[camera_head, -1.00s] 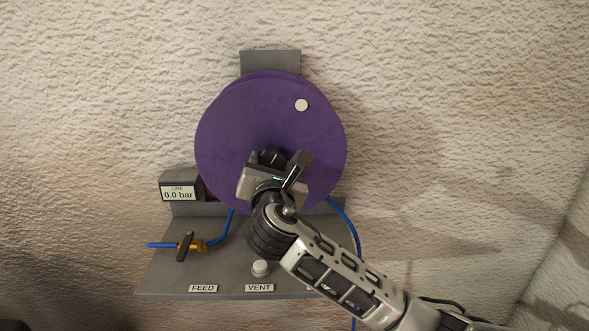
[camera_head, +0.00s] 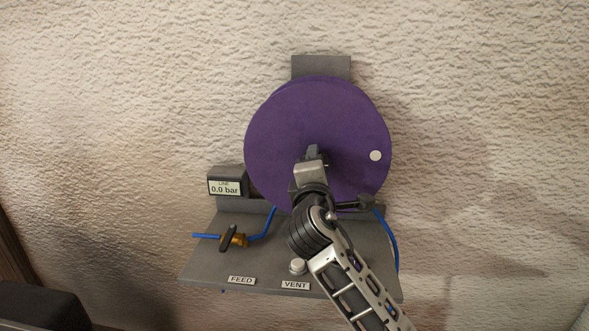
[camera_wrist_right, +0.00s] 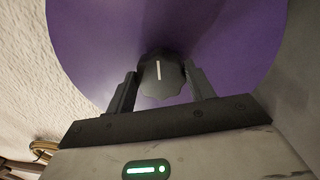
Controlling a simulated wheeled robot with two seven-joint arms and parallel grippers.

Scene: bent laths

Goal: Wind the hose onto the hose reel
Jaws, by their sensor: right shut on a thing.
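The purple hose reel (camera_head: 275,140) stands upright on a grey bracket, a white dot (camera_head: 375,156) at the right of its face. My right gripper (camera_head: 316,158) is at the reel's centre. In the right wrist view its two fingers (camera_wrist_right: 163,82) are shut on the black ribbed knob (camera_wrist_right: 160,66) with a white line, in front of the purple face (camera_wrist_right: 240,45). The blue hose (camera_head: 390,236) comes out at the reel's lower right and runs down past the shelf's right edge. Any hose wound behind the face is hidden. My left gripper is not in view.
The grey shelf (camera_head: 215,270) carries a brass valve with a black lever (camera_head: 229,238) on a blue feed line, a white vent button (camera_head: 298,266) and FEED and VENT labels. A LINE gauge (camera_head: 226,187) reads 0.0 bar. The rough wall is close behind.

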